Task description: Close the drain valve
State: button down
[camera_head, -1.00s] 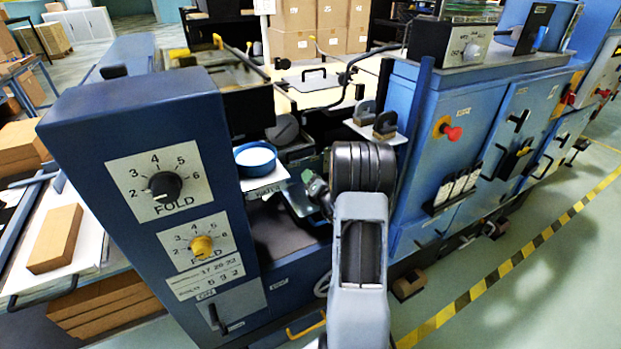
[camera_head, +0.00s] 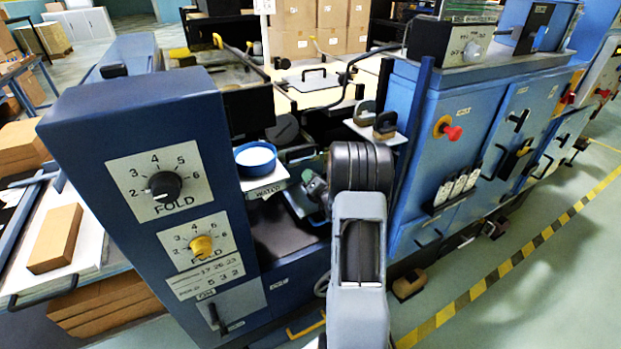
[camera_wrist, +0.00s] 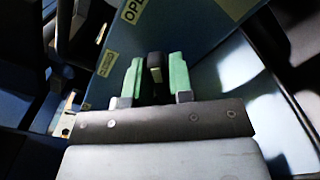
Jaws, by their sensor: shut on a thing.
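In the wrist view, my gripper (camera_wrist: 157,78) has two green fingers, one on each side of a black handle (camera_wrist: 154,66). The fingers are closed on the handle, and its tip stands up between them. The handle is in front of a blue panel (camera_wrist: 185,30) with a partly cut-off label reading "OPE" (camera_wrist: 132,10). I take this handle to be the drain valve's; its pivot and lower part are hidden by my gripper. In the head view, my gripper (camera_head: 314,187) is low between the machine units, largely hidden behind my arm.
A blue cabinet with two FOLD dials (camera_head: 165,186) stands left of my arm. A blue-rimmed dish (camera_head: 256,157) sits on a small shelf close to my gripper. A blue cabinet with a red knob (camera_head: 453,133) stands to the right. Floor beyond the yellow-black stripe (camera_head: 490,284) is clear.

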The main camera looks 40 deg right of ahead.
jog(key=shift+f, duration=0.1)
jog(key=n+b, duration=0.4)
jog(key=b, duration=0.1)
jog(key=shift+a+f+n+b, duration=0.1)
jog(key=shift+f+n+b, duration=0.05)
jog(key=shift+n+b, duration=0.25)
jog(key=n+b, duration=0.4)
jog(key=b, duration=0.2)
jog(key=shift+a+n, duration=0.1)
jog(key=shift+n, duration=0.2)
jog(key=n+b, duration=0.4)
jog(key=b, duration=0.3)
jog(key=shift+a+f+b, duration=0.1)
jog(key=shift+f+b, duration=0.05)
jog(key=shift+b, duration=0.2)
jog(key=n+b, duration=0.3)
jog(key=b, duration=0.1)
jog(key=shift+b, duration=0.3)
jog(key=shift+a+r+n+b, duration=0.1)
jog(key=shift+r+n+b, duration=0.2)
jog(key=shift+n+b, duration=0.6)
jog(key=shift+r, duration=0.1)
